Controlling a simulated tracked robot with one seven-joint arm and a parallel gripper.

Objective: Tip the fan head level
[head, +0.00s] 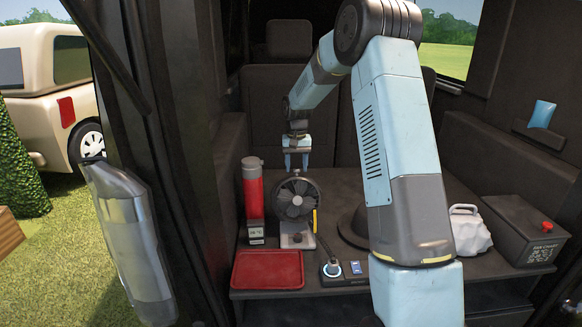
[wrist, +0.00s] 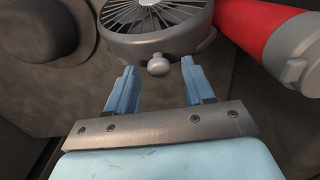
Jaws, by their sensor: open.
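A small grey desk fan (head: 297,200) stands on the dark shelf in the vehicle, its round caged head facing the head camera on a light base (head: 298,237). In the wrist view the fan head (wrist: 158,30) is at the top, with a round knob (wrist: 158,66) on its near side. My gripper (head: 297,165) is above and just behind the fan head, pointing down. In the wrist view my gripper (wrist: 157,80) is open, with the knob lying between the lines of its two blue fingers. I cannot tell whether the fingers touch the fan.
A red cylinder (head: 253,190) stands close left of the fan. A red tray (head: 268,270) lies in front. A socket with a plug (head: 331,268) is front right. A dark hat-like object (head: 352,226), a white jug (head: 468,230) and a dark box (head: 525,230) are to the right.

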